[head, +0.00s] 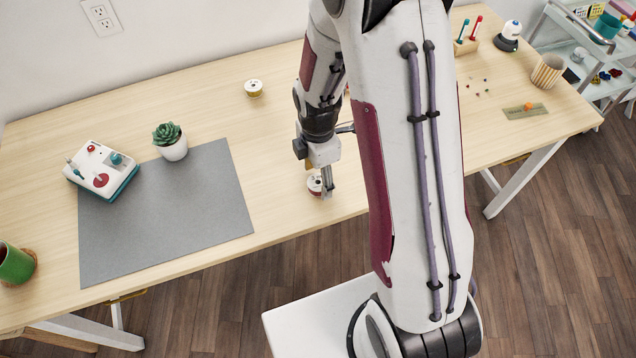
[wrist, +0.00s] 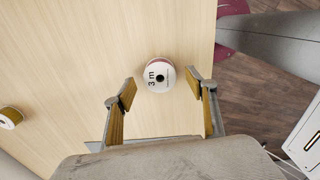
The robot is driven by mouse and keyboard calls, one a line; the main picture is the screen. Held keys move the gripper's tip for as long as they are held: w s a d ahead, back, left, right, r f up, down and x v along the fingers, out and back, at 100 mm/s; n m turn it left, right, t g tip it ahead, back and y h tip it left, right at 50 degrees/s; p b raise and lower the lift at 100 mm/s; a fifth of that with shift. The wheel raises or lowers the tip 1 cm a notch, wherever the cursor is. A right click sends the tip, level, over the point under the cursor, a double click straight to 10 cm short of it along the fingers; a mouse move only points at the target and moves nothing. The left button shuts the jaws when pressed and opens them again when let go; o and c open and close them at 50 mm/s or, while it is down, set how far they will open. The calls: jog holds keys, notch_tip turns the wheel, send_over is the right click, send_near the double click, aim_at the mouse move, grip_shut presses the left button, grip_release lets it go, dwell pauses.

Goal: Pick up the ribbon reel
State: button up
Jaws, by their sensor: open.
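The ribbon reel (wrist: 158,76) lies flat on the table in the wrist view, its white face up with a dark centre hole and "3 m" printed on it. It shows dark red ribbon at its rim. In the head view the reel (head: 314,185) is partly hidden by my gripper (head: 328,190). In the wrist view my gripper (wrist: 162,88) is open, with one finger on each side of the reel. The reel sits between the fingertips or slightly beyond them; the gaps on both sides are visible. The height of the fingertips over the table is hard to tell.
Another reel with a yellow-brown rim (head: 254,88) stands farther back; a similar one shows in the wrist view (wrist: 9,118). A grey mat (head: 200,215), a potted succulent (head: 172,143) and a white-and-teal device (head: 100,172) are to the left. The table's front edge is close to the reel.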

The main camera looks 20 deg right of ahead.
jog(key=shift+f, duration=0.85)
jog(key=c, duration=1)
